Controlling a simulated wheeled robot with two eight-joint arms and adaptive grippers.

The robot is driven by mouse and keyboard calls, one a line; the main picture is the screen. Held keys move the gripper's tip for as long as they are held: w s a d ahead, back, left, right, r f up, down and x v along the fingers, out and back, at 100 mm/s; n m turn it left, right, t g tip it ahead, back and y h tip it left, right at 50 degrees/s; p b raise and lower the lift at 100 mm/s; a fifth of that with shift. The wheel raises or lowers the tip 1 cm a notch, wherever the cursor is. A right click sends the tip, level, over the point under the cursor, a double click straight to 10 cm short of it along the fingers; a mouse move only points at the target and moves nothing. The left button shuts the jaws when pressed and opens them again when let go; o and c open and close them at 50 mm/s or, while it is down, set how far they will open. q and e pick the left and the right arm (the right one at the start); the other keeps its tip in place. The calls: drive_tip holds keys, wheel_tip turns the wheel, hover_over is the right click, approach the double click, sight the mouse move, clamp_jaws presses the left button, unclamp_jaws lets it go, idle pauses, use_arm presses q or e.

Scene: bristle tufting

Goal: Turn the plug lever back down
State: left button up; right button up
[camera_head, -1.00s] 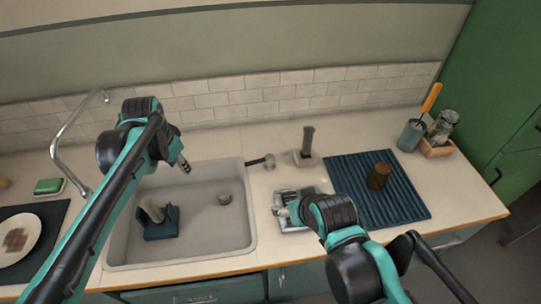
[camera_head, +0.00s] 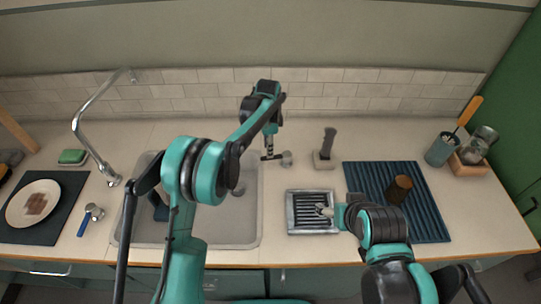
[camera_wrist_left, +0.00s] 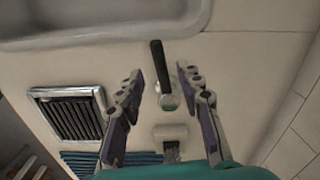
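The plug lever (camera_head: 271,158) has a dark handle and a round grey base (camera_head: 286,158), on the counter just right of the sink (camera_head: 251,225). In the left wrist view its black handle (camera_wrist_left: 159,62) points toward the sink rim. I cannot tell its exact tilt. My left gripper (camera_head: 268,152) is over the lever; in the left wrist view it (camera_wrist_left: 160,82) is open, with one finger on each side of the lever, and nothing is gripped. My right gripper (camera_head: 325,211) is over the ribbed metal tray; its finger opening is too small to tell.
The metal tray (camera_head: 291,212) sits right of the sink. A holder with an upright dark handle (camera_head: 328,142) stands behind it. A blue ribbed mat (camera_head: 429,217) with a brown cup (camera_head: 400,189) lies further right. The tap (camera_head: 88,140) is at the sink's left.

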sight(275, 157)
use_arm(q)
wheel_tip(275, 157, down, 4)
drive_tip(key=shift+f+b, duration=0.1)
drive_tip(key=shift+b, duration=0.45)
clamp_jaws()
